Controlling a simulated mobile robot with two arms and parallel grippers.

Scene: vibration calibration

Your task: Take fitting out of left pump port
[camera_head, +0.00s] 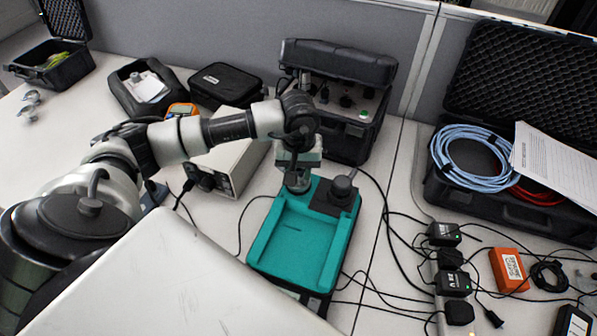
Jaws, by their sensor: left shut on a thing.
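The teal tray-topped unit (290,245), which looks like the pump, sits on the table at the middle. My left gripper (297,181) points down at its back left corner and is shut on a small grey piece, apparently the fitting. The gripper hides most of it and the left port, so I cannot tell whether the fitting is still seated. A dark round knob-like piece (342,187) stands on a black block at the unit's back right. My right gripper is not in view.
A black case with a knobbed panel (345,105) stands close behind the unit. A white box instrument (232,165) is at its left. Cables, power adapters (453,283) and an orange box (508,270) lie right. An open case (545,215) holds blue cable.

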